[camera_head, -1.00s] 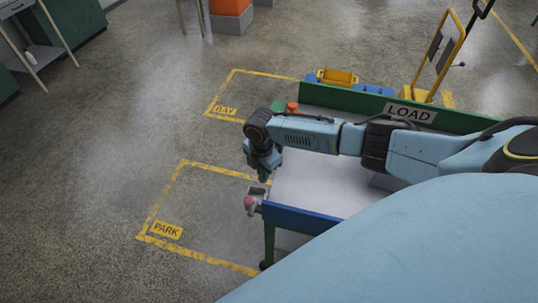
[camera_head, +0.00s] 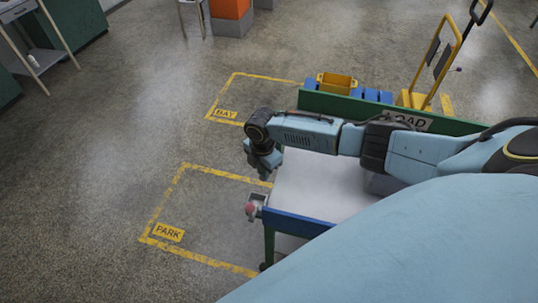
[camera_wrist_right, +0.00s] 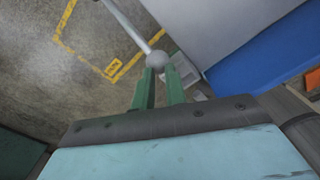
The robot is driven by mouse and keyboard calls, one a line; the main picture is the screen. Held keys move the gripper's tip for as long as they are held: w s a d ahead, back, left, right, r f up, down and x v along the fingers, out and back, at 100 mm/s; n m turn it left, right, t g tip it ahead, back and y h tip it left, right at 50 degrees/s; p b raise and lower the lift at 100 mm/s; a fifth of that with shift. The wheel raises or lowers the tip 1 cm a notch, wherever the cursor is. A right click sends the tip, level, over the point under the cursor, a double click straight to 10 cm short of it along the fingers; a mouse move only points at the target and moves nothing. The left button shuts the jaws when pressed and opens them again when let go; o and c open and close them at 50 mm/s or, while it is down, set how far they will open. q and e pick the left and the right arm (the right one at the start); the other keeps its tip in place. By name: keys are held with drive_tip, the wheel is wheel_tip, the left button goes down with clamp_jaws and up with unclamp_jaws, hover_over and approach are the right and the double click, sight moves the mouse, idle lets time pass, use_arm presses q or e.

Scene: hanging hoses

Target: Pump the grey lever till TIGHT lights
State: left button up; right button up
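The grey lever (camera_wrist_right: 132,25) shows in the right wrist view as a pale rod coming from the top left, ending in a round knob (camera_wrist_right: 157,58). My right gripper (camera_wrist_right: 160,68) has two green fingers with a narrow gap, and their tips close on the knob. In the head view my right gripper (camera_head: 264,168) hangs at the table's near left end; the lever is hard to make out there. No lit TIGHT lamp shows. My left gripper is not in view.
The white table (camera_head: 315,190) has a blue front edge (camera_head: 300,222) and green back board (camera_head: 375,109). A grey box with a reddish knob (camera_head: 251,208) sits at its left corner. A yellow bin (camera_head: 337,82) and yellow cart (camera_head: 430,75) stand behind.

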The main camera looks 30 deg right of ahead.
drive_tip(key=shift+w+d+r+p, duration=0.25)
drive_tip(key=shift+r+p, duration=0.2)
drive_tip(key=shift+r, duration=0.25)
drive_tip(key=shift+w+d+r+p, duration=0.2)
drive_tip(key=shift+r+p, duration=0.2)
drive_tip(key=shift+r, duration=0.3)
drive_tip(key=shift+w+d+r+p, duration=0.15)
drive_tip(key=shift+d+r+p, duration=0.1)
drive_tip(key=shift+r+p, duration=0.35)
drive_tip(key=shift+r, duration=0.1)
drive_tip(key=shift+r, duration=0.1)
wheel_tip(320, 180, up, 5)
drive_tip(key=p, duration=0.3)
